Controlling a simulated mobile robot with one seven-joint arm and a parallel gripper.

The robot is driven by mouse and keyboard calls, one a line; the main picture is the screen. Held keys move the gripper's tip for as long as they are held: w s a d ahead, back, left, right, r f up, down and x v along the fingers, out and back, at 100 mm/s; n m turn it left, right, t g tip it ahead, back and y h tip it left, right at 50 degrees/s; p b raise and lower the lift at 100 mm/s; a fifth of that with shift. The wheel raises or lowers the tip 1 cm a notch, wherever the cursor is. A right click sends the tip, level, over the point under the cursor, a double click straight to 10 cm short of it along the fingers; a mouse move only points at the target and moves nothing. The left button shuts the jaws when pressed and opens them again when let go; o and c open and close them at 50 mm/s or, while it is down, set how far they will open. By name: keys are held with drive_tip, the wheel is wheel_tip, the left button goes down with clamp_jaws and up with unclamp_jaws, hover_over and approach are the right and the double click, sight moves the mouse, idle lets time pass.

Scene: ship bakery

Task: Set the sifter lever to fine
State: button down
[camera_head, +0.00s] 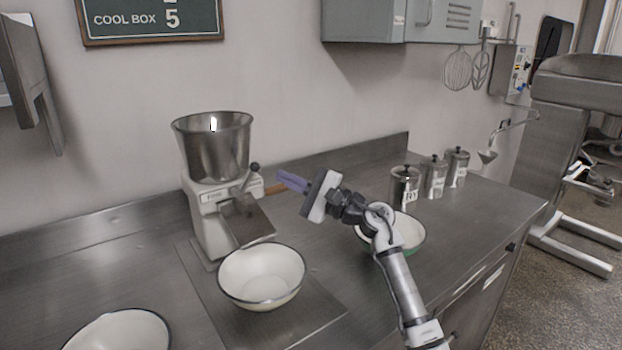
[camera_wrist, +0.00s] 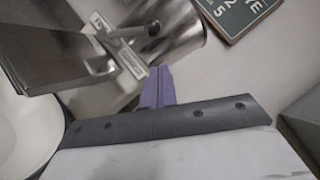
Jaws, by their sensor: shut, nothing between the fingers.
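The sifter (camera_head: 204,215) is a cream machine with a steel hopper (camera_head: 214,148) on top and a sloping steel chute. Its lever (camera_head: 254,168) has a dark ball knob and stands at the right of the body, pointing up. In the wrist view the knob (camera_wrist: 152,28) lies just beyond my fingertips, in front of the hopper. A label plate (camera_wrist: 128,58) sits beside the lever, its words too small to read. My gripper (camera_head: 281,177) has purple fingers, shut and empty, a little right of the knob and apparently apart from it. The fingers also show in the wrist view (camera_wrist: 158,72).
A white bowl (camera_head: 262,275) stands below the chute, another (camera_head: 118,332) at the front left. A third bowl (camera_head: 412,232) is partly behind my arm. A wooden handle (camera_head: 275,188) lies behind my fingers. Three lidded canisters (camera_head: 405,186) stand right; a grey cabinet (camera_head: 365,22) hangs above.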

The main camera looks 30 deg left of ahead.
drive_tip(key=s, duration=0.1)
drive_tip(key=s+a+r+p, duration=0.1)
drive_tip(key=s, duration=0.1)
drive_tip(key=shift+a+r+p, duration=0.3)
drive_tip(key=shift+r, duration=0.1)
drive_tip(key=shift+s+r+n+h+b, duration=0.1)
drive_tip(key=shift+r+n+h+b, duration=0.2)
drive_tip(key=shift+b, duration=0.45)
drive_tip(key=shift+s+f+n+h+b, duration=0.1)
drive_tip(key=shift+n+b, duration=0.3)
drive_tip(key=shift+b, duration=0.3)
drive_tip(key=s+a+r+n+t+h+b, duration=0.2)
drive_tip(key=s+a+r+n+h+b, duration=0.1)
drive_tip(key=s+n+h+b, duration=0.4)
drive_tip(key=shift+s+a+r+n+t, duration=0.15)
drive_tip(key=shift+s+r+n+t, duration=0.25)
drive_tip(key=shift+n, duration=1.1)
drive_tip(key=shift+w, duration=0.1)
